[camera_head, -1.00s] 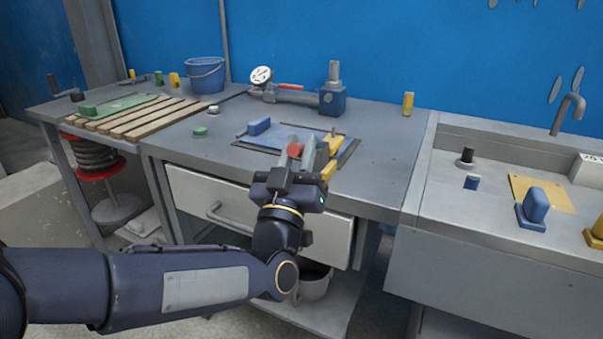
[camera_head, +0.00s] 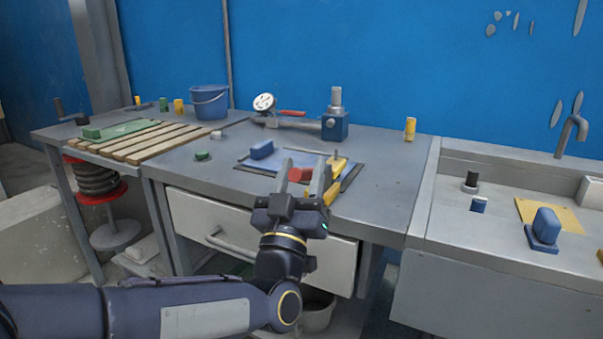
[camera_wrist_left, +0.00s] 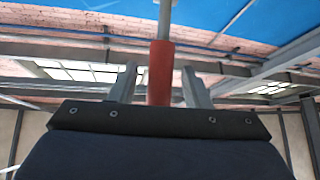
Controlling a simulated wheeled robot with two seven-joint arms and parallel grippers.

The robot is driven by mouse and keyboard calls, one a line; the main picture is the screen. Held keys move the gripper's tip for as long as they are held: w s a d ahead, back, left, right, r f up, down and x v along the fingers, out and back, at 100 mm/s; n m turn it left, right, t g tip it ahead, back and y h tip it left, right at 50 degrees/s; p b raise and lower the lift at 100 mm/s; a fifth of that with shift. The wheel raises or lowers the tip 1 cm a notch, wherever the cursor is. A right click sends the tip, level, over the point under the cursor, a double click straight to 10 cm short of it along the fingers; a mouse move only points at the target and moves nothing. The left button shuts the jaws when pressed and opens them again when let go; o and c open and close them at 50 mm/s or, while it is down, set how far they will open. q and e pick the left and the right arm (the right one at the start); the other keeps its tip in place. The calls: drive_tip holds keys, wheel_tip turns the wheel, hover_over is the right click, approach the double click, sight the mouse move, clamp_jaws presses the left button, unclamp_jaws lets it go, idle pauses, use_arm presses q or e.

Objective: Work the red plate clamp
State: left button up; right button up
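The red plate clamp (camera_head: 298,174) shows as a red handle at the front of the blue panel mould (camera_head: 288,161) on the bench. My left gripper (camera_head: 301,176) is there, with one finger on each side of the red handle. In the left wrist view the red handle (camera_wrist_left: 160,72) stands upright between the fingers, with a grey rod above it. A gap shows between the handle and each finger, so the gripper looks open around it. The clamp's base is hidden by the gripper in the head view. My right gripper is in neither view.
A blue block (camera_head: 262,149) and a yellow piece (camera_head: 338,164) are on the mould near the gripper. A blue vise-like block (camera_head: 335,125) stands behind. A wooden slatted rack (camera_head: 150,142) lies left, a sink unit (camera_head: 470,225) right. The bench right of the mould is clear.

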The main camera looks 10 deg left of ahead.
use_arm(q)
drive_tip(key=v, duration=0.7)
drive_tip(key=shift+s+f, duration=0.25)
drive_tip(key=shift+s, duration=0.1)
drive_tip(key=shift+c, duration=0.4)
